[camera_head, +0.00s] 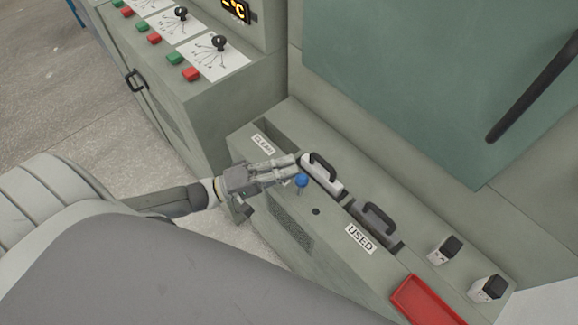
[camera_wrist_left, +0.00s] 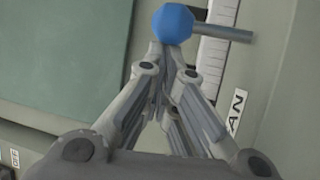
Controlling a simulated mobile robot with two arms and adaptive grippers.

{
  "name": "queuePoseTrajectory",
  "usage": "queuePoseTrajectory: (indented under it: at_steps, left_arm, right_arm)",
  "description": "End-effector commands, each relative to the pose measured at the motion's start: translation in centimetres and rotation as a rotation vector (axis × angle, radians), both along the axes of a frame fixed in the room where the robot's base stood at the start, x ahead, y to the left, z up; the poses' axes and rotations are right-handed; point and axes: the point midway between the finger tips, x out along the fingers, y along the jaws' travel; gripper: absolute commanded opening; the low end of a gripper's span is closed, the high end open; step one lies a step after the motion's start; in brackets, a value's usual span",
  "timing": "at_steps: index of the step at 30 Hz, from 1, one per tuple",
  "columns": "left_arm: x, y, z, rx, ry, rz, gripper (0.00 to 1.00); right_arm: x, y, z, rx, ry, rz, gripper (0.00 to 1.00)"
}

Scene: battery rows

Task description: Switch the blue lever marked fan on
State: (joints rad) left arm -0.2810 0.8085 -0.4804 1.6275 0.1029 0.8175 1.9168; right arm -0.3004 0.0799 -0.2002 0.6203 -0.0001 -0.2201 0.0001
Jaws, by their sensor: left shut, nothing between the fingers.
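The lever has a round blue knob (camera_head: 301,181) on a thin grey stem. It stands on the top of the low grey-green cabinet. My left gripper (camera_head: 295,162) is shut and empty, with its fingertips right by the knob on its far side. In the left wrist view the blue knob (camera_wrist_left: 172,23) is just beyond the closed fingertips (camera_wrist_left: 166,48), with its stem running right. I cannot tell whether they touch. A label in that view (camera_wrist_left: 237,110) shows only the letters "AN". No fan marking is readable. My right gripper is out of view.
A white block with a dark handle (camera_head: 328,181) sits close right of the fingers. A grey handled block (camera_head: 381,228), a "USED" label (camera_head: 360,239), two dark-topped blocks and a red tray (camera_head: 401,300) lie further right. A console with buttons (camera_head: 191,74) stands behind left.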

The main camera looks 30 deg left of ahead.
Motion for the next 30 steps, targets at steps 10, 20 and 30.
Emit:
queuePoseTrajectory:
  at_steps: [10,20,30]
  left_arm:
    - [-1.0,0.2,0.0,-0.005,-0.014,-0.002,0.00]
    - [-1.5,0.4,-0.1,-0.005,-0.014,-0.002,0.00]
    - [-1.6,0.6,-0.2,-0.005,-0.014,-0.002,0.00]
  right_arm:
    - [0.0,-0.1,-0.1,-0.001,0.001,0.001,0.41]
    - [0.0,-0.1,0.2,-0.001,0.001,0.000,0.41]
    - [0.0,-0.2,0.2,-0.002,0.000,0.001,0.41]
